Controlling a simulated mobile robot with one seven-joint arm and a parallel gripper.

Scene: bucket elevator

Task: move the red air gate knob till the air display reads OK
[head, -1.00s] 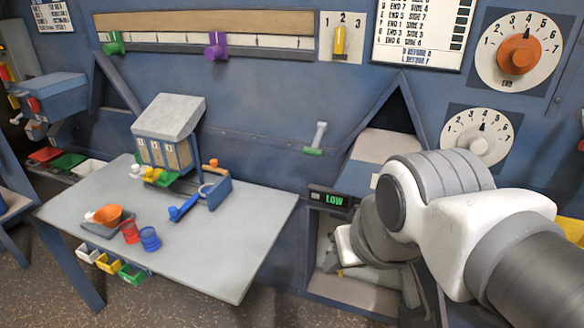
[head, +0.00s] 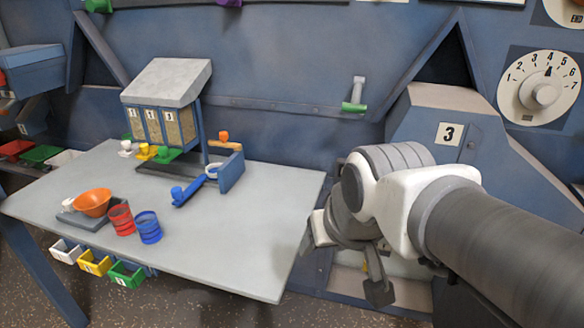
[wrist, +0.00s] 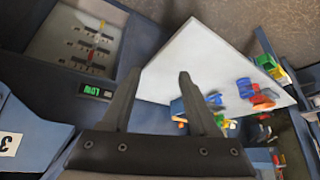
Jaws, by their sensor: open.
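In the wrist view a recessed panel (wrist: 72,45) at upper left holds several slots with small knobs. The air display (wrist: 95,91) beside the panel glows green and appears to read LOW, turned over in this view. My gripper (wrist: 159,75) is open and empty, its fingers apart and to the right of the display, clear of the knobs. In the head view my gripper (head: 345,258) hangs beside the table's right end; my arm hides the display there.
The grey table (head: 250,240) stands left of my gripper, with a hopper stand (head: 165,85), an orange bowl (head: 92,202), and red (head: 121,219) and blue (head: 149,228) cups. A blue housing marked 3 (head: 449,133) rises behind my arm.

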